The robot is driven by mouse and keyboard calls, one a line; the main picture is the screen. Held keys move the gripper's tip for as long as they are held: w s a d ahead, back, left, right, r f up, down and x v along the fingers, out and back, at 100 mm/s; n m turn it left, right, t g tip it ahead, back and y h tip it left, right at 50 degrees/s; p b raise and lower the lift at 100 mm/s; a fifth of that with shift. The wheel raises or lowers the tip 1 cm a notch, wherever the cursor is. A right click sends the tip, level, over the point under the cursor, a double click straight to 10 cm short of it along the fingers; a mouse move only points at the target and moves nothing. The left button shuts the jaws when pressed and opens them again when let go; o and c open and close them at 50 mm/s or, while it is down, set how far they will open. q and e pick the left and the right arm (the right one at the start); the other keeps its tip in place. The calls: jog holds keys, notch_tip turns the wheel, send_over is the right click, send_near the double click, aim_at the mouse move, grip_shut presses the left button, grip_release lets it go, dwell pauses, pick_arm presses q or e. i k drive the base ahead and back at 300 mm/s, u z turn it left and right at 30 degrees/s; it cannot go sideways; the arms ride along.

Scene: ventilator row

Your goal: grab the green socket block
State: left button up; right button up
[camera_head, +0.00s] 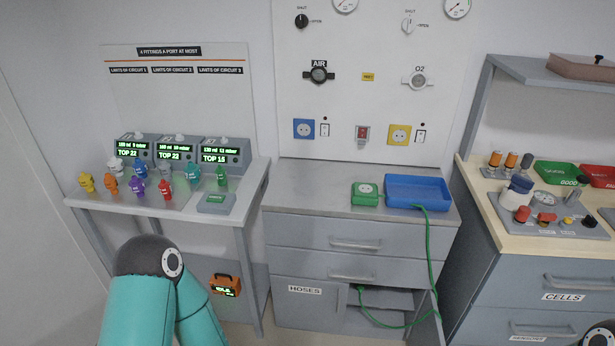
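The green socket block (365,194) sits on the grey top of the middle drawer cabinet (316,193), just left of a blue tray (418,190). It is a small green box with a pale round socket on its top. Nothing covers it. My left arm shows at the lower left as a teal link with a dark joint, well to the left of the block. Its gripper is not in view. Only a dark bit of my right arm shows at the lower right edge, and its gripper is not in view.
A green hose (430,245) runs from the blue tray down to the cabinet's lower shelf. Several coloured fittings and a grey box (216,202) stand on the left table. The right bench (480,190) holds a grey panel and bins. The cabinet top left of the block is clear.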

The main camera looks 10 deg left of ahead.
aim_at(363, 193)
jog(key=u, duration=0.4)
jog(key=i, duration=1.1)
jog(key=u, duration=0.2)
jog(key=k, duration=0.7)
jog(key=u, duration=0.25)
jog(key=i, duration=0.6)
